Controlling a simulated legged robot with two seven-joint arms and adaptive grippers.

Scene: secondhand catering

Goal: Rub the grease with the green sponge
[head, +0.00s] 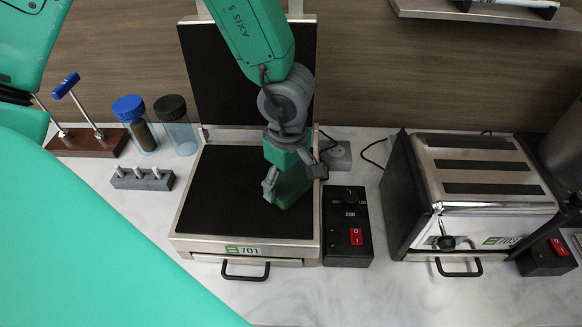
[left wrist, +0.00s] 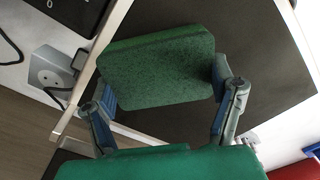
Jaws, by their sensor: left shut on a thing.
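My left gripper (head: 293,177) is over the right part of the open contact grill marked 701 (head: 184,243). It is shut on the green sponge (head: 290,190), with a finger on either side. In the left wrist view the sponge (left wrist: 155,68) is a dark green block between the fingers, in front of the black lower plate. The sponge is at or just above the lower plate (head: 225,195); I cannot tell whether it touches. I make out no grease on the dark plate; the sponge and gripper hide part of it. My right gripper is not in view.
The grill's raised lid (head: 215,75) stands behind. Blue-capped (head: 130,108) and black-capped (head: 171,108) jars and a grey block (head: 142,180) stand left.

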